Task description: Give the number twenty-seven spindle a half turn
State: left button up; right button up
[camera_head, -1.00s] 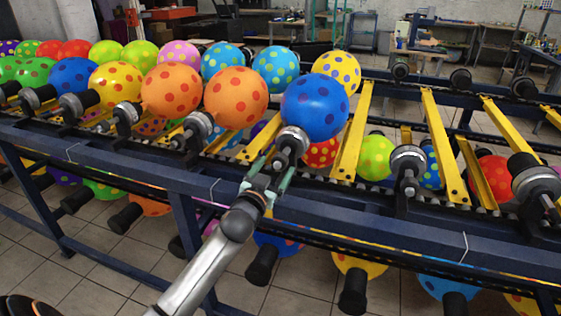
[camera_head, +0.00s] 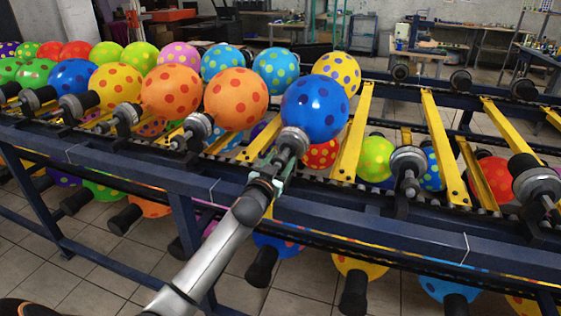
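A spindle (camera_head: 293,141) with a grey disc and a metal stem carries a blue balloon with dark dots (camera_head: 315,107) on the near rail. No number can be read on any spindle, so I cannot tell which is twenty-seven. My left gripper (camera_head: 276,170) is at the near end of this spindle's stem, its pale green fingers on either side of it. The fingers hide the stem's tip, and I cannot tell whether they press on it. My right gripper is not in view.
Neighbouring spindles stand close on both sides, one under an orange balloon (camera_head: 236,98) to the left and a bare one (camera_head: 408,163) to the right. The dark blue frame rail (camera_head: 345,205) runs below my gripper. More balloons hang underneath.

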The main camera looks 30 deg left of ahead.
pick_arm(q)
grip_shut()
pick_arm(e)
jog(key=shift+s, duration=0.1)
